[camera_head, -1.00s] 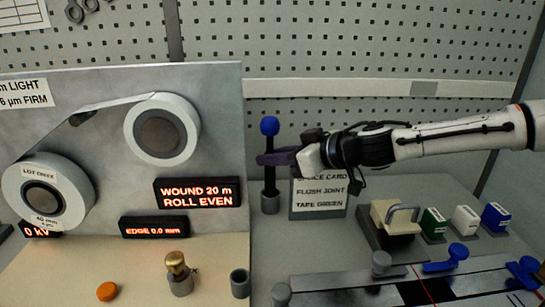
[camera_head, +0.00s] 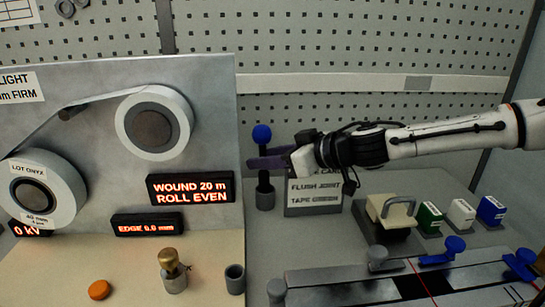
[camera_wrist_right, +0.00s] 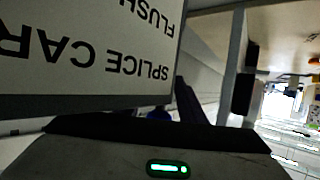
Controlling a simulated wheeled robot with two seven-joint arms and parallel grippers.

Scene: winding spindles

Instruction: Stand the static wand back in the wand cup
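The static wand (camera_head: 262,133), a dark shaft with a blue ball on top, stands upright or nearly so. In the right wrist view, a small blue patch (camera_wrist_right: 159,114) shows beside a dark finger, partly hidden. My left gripper is not in view.
A splice card sign (camera_head: 314,198) stands just right of the cup, close under my right gripper. A grey-based block with a handle (camera_head: 396,213) and several coloured boxes stand further right. The winding panel (camera_head: 215,105) is at left. An empty-looking grey cup (camera_head: 235,280) stands in front.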

